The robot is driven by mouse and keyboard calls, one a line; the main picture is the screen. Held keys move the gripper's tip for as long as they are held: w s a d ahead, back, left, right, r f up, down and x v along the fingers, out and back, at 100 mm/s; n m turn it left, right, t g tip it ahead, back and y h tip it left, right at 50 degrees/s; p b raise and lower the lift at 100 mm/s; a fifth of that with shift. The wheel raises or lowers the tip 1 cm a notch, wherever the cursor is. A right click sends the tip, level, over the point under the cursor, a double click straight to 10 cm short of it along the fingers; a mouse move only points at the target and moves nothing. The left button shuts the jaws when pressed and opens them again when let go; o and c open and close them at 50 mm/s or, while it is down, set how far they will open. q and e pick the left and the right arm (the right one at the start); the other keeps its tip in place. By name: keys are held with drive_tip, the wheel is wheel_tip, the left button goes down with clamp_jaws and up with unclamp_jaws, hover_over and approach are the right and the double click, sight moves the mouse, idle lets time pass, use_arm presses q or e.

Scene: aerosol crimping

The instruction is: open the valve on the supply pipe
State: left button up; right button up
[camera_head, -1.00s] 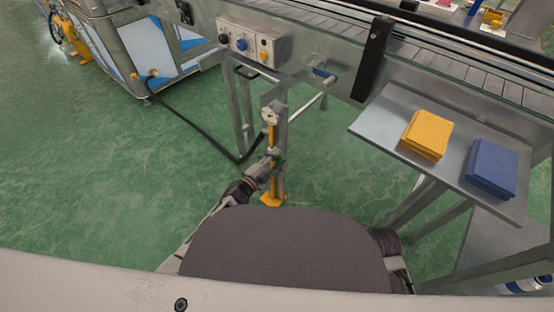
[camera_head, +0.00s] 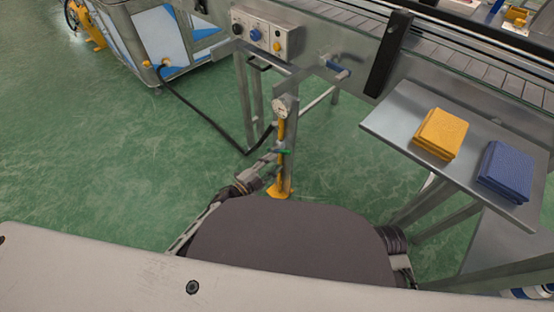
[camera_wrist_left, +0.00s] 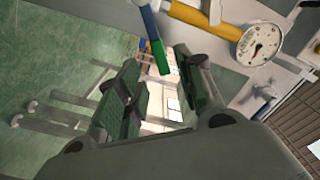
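The supply pipe (camera_head: 282,130) is a yellow upright pipe on a grey post, with a round white gauge (camera_head: 279,107) at its top. Its valve has a small green handle (camera_head: 285,152) partway down. In the left wrist view the green-tipped lever (camera_wrist_left: 158,55) hangs by the yellow pipe (camera_wrist_left: 208,13) and the gauge (camera_wrist_left: 258,45). My left gripper (camera_head: 272,160) is just left of and below the handle. In the wrist view its fingers (camera_wrist_left: 160,88) are spread, with the lever's tip near the gap; no contact is clear. My right gripper is not in view.
A conveyor frame (camera_head: 345,45) with a button box (camera_head: 265,34) stands behind the pipe. A side table (camera_head: 398,118) holds yellow cloths (camera_head: 440,132) and blue cloths (camera_head: 504,168). A black hose (camera_head: 205,118) runs behind the post. Green floor (camera_head: 120,170) is free at left.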

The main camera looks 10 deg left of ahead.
use_arm(q)
drive_tip(key=shift+v, duration=2.1)
